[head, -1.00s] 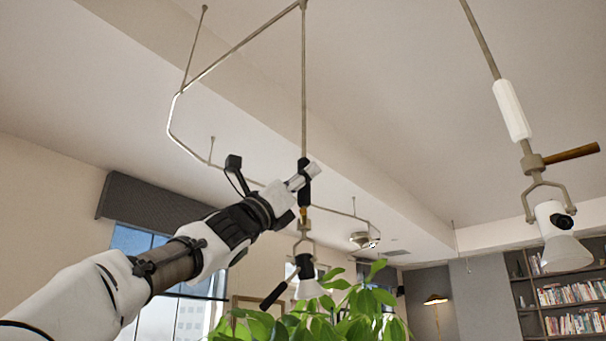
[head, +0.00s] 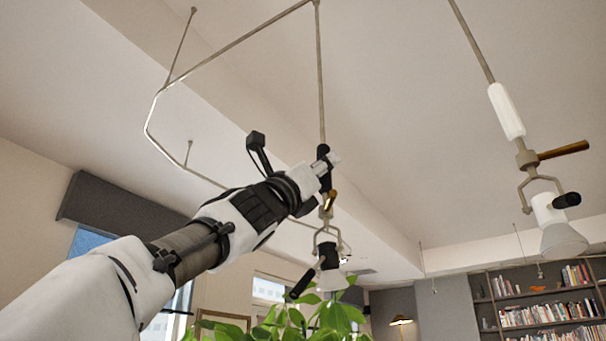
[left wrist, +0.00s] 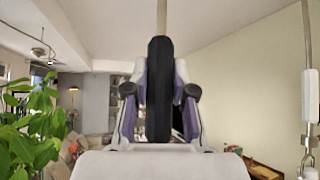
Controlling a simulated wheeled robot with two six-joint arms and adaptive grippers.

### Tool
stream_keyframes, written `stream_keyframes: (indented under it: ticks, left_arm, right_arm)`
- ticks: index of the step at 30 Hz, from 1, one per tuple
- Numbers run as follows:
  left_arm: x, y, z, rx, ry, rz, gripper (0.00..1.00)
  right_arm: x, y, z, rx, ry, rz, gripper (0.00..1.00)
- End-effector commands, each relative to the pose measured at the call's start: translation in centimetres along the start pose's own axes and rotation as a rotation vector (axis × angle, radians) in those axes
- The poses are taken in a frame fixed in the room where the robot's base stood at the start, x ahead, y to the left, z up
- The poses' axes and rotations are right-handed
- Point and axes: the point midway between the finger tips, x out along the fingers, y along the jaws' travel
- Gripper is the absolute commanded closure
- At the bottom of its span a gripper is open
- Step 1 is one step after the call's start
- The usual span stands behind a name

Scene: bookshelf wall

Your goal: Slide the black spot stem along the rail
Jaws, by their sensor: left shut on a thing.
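The black spot stem is a thin rod hanging from the ceiling rail (head: 240,42), with a black grip sleeve (head: 323,152) low on it. Below the sleeve hang a fork and a spot lamp (head: 332,280) with a dark handle. My left gripper (head: 328,167) is shut on the black sleeve. In the left wrist view the sleeve (left wrist: 159,75) stands upright between the two fingers, with the rod running up from it. The gripper hides part of the sleeve in the head view. My right gripper is not in view.
A second spot stem with a white sleeve (head: 506,110), a wooden handle and a white lamp (head: 560,235) hangs to the right. A leafy plant (head: 300,322) stands below the black stem's lamp. Bookshelves (head: 545,300) line the far right wall. Open air separates the two stems.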

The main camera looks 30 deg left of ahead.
Motion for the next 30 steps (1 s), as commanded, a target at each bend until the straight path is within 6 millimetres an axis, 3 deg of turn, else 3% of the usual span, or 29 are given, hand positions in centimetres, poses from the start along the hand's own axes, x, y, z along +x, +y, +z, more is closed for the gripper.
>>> stream_keyframes:
  ticks: [6,7,8,9,25,30]
  left_arm:
    - [0.1,-0.1,0.5,0.001,-0.005,-0.002,1.00]
    - [0.1,-0.1,0.5,0.001,-0.006,-0.002,0.65]
    - [0.1,-0.1,0.5,0.001,-0.006,-0.001,0.54]
    - [0.1,-0.1,0.5,0.001,-0.006,-0.001,0.50]
    - [0.1,0.3,0.5,0.000,-0.004,-0.001,0.50]
    - [-0.3,2.8,1.3,-0.001,-0.004,0.003,0.50]
  right_arm:
    - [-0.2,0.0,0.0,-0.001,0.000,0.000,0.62]
    - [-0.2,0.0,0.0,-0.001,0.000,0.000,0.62]
    - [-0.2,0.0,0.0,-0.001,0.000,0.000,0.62]
    - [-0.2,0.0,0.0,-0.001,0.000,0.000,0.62]
    - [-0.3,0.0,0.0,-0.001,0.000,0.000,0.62]
    - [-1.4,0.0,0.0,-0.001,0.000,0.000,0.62]
